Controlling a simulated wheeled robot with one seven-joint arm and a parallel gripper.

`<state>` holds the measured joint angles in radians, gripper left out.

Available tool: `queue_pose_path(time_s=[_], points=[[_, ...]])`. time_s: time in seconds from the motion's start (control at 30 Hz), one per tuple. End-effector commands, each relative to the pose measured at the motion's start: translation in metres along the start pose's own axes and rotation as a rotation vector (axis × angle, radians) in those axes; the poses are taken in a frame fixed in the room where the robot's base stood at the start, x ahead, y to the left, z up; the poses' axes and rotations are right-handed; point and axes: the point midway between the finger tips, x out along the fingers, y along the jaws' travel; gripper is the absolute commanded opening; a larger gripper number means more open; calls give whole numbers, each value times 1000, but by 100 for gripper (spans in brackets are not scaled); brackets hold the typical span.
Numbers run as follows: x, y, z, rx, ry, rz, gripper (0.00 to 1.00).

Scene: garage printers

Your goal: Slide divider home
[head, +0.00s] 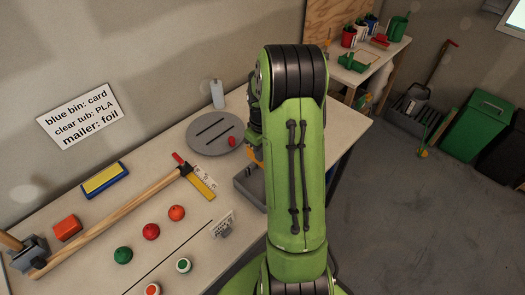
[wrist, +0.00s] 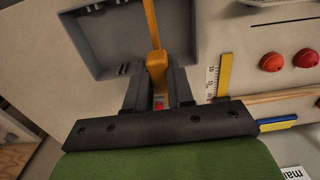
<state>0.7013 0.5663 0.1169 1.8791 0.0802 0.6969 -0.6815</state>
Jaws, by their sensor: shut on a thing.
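The divider (wrist: 152,24) is a thin orange-yellow piece. My gripper (wrist: 157,72) is shut on its thicker near end in the wrist view. The grey tray (wrist: 82,48) lies beyond the fingers, with small slot ribs along its walls. The divider's strip crosses over the tray's interior; I cannot tell whether its edges sit in the slots. In the head view, my arm hides the gripper and much of the tray (head: 243,190); a bit of the orange divider (head: 257,157) shows at the arm's left edge.
Left of the tray on the workbench (head: 190,245) are a yellow-and-silver square (head: 201,184), a long-handled hammer (head: 95,225), several coloured balls and a small tag. A grey round disc (head: 214,133) with a red knob and a pale bottle (head: 217,93) stand behind.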

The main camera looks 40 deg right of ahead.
Motion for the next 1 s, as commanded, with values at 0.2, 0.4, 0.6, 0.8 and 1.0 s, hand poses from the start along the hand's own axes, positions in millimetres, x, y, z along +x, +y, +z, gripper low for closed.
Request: queue_pose_path(time_s=[0.2, 0.4, 0.6, 0.8, 1.0], points=[[6, 0, 0, -1, 0, 0, 0], [27, 0, 0, -2, 1, 0, 0], [50, 0, 0, -1, 0, 1, 0], [60, 0, 0, -1, 0, 1, 0], [58, 0, 0, -1, 1, 1, 0]])
